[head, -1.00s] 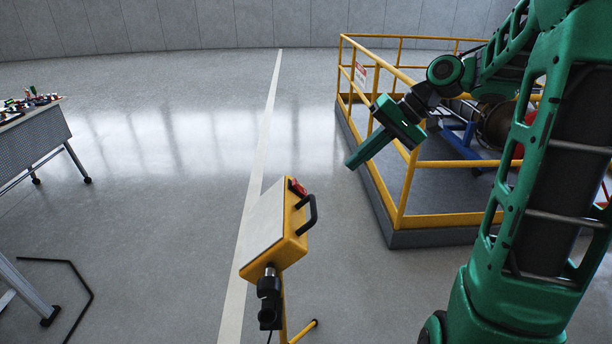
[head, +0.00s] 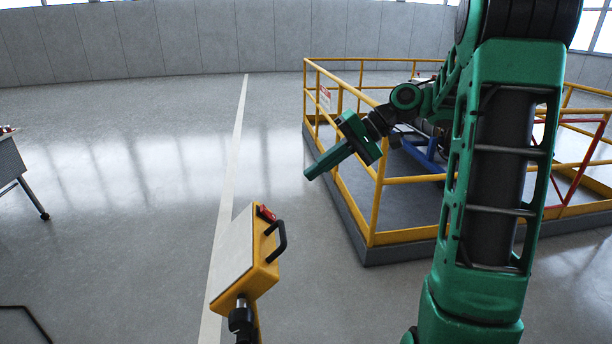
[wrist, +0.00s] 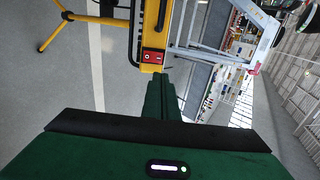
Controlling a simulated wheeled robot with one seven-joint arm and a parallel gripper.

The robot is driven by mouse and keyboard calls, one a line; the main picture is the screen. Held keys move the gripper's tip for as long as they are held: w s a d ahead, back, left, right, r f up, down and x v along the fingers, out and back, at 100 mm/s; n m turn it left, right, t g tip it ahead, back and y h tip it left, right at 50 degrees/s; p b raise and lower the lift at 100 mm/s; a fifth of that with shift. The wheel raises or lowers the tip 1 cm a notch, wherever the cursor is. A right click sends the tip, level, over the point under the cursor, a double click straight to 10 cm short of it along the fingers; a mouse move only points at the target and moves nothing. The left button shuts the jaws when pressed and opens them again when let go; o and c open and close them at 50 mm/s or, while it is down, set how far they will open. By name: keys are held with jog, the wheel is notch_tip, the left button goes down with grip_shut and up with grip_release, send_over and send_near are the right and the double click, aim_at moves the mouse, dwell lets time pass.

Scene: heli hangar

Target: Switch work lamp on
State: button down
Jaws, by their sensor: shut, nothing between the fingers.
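The yellow work lamp (head: 262,276) stands on its stand at the lower middle of the head view, its pale panel facing left. A black handle sits on its right side, and a red switch (head: 266,213) is at its top. In the wrist view the red switch (wrist: 152,56) shows on the lamp's yellow housing, just beyond the fingertips. The lamp panel looks unlit. My green gripper (head: 309,175) is shut and empty, above and to the right of the lamp in the head view, apart from it.
A yellow railing (head: 375,210) surrounds a grey platform right behind my gripper. A table (head: 12,165) is at the left edge. A pale line (head: 232,150) runs along the open grey floor. Yellow stand legs (wrist: 54,34) show in the wrist view.

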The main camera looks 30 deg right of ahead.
aim_at(269, 211)
jog(key=x, duration=1.2)
jog(key=shift+w+a+f, duration=0.1)
jog(key=shift+a+f, duration=0.1)
jog(key=shift+a, duration=0.05)
jog(key=shift+d, duration=0.1)
jog(key=shift+a, duration=0.3)
jog(key=shift+d+f, duration=0.1)
jog(key=shift+s+d+f, duration=0.2)
jog(key=shift+d+f, duration=0.15)
jog(key=shift+d, duration=0.25)
jog(key=shift+r, duration=0.15)
